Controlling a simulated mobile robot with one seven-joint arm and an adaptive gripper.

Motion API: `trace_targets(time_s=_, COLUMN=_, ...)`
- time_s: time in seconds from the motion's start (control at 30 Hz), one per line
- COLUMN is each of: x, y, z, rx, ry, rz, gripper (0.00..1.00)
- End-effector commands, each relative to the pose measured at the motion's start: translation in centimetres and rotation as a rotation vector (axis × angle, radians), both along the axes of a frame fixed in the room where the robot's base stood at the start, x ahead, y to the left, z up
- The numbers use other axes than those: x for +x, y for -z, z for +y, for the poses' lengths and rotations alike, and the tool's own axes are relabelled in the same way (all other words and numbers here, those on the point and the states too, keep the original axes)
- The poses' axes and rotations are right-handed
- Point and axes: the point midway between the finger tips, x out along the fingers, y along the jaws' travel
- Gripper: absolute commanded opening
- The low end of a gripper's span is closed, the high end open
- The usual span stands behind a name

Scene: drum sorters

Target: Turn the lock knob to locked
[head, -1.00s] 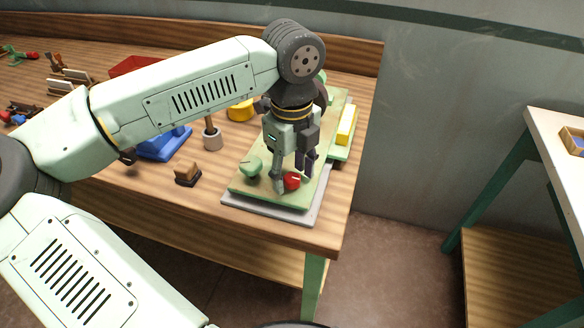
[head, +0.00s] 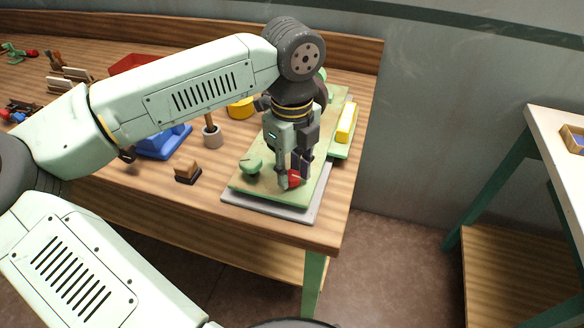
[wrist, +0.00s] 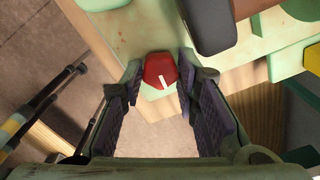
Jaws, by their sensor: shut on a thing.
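The red lock knob (head: 294,179) is at the front of a green panel (head: 250,190) on the workbench. In the wrist view the red knob (wrist: 160,71) shows a white pointer line, slanted slightly and running toward the lower edge of the picture. My gripper (head: 291,180) points down at the panel, and its fingers are shut on the knob, one on each side. In the wrist view my gripper's fingertips (wrist: 160,80) flank the knob. In the head view the fingers hide part of the knob. Any lock markings are too small to read.
A green knob (head: 251,166) stands left of my gripper on the panel. A yellow bar (head: 346,123) lies behind to the right. The bench's right edge is close.

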Motion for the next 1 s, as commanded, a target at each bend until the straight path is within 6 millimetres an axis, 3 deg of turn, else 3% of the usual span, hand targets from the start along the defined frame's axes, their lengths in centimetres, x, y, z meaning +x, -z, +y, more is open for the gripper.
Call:
trace_targets(time_s=0.47, x=0.04, y=0.4, z=-0.04, rx=0.001, ry=0.153, rz=-0.002, gripper=0.0)
trace_targets(time_s=1.0, x=0.04, y=0.28, z=-0.08, rx=-0.001, ry=0.651, rz=-0.002, gripper=0.0)
